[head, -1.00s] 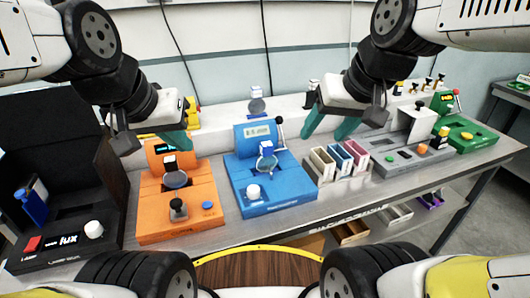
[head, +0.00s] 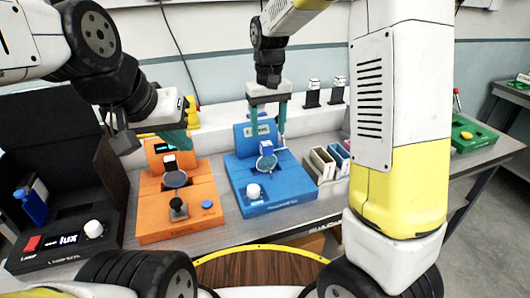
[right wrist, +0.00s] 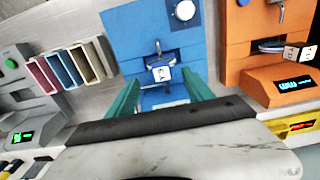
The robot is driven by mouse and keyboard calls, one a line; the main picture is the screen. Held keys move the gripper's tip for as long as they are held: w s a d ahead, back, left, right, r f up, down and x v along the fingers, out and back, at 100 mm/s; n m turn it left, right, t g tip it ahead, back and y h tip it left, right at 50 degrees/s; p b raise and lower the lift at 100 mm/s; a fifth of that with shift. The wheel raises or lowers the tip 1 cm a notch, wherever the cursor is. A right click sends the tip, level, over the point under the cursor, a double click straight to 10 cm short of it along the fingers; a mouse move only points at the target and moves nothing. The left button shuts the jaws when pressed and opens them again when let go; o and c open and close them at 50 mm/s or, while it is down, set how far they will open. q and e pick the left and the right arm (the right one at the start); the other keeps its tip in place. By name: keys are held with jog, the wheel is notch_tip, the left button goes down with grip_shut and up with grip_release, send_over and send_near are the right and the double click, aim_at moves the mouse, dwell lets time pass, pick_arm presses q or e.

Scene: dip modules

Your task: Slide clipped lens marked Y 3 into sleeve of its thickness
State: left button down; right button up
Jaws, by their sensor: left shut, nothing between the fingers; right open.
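A clipped lens (head: 266,162) stands in the blue device (head: 240,182). Its clip (right wrist: 162,73) shows a small dark mark in the right wrist view, too small to read. My right gripper (head: 266,132) is open and points down, its teal fingers on either side of the clip and apart from it. Another clipped lens (head: 174,179) is in the orange device (head: 205,190). My left gripper (head: 180,145) is shut and empty above the back of the orange device.
Clipped pieces (head: 312,92) stand on the white back ledge (head: 225,122). A black box with a lux readout (head: 68,240) is at the left. A green device (head: 470,135) is at the right. The grey device there is hidden behind my right arm.

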aim_at(267, 143)
jog(key=f, duration=0.8)
jog(key=shift+w+a, duration=0.2)
jog(key=shift+w, duration=0.2)
jog(key=shift+s, duration=0.1)
grip_shut()
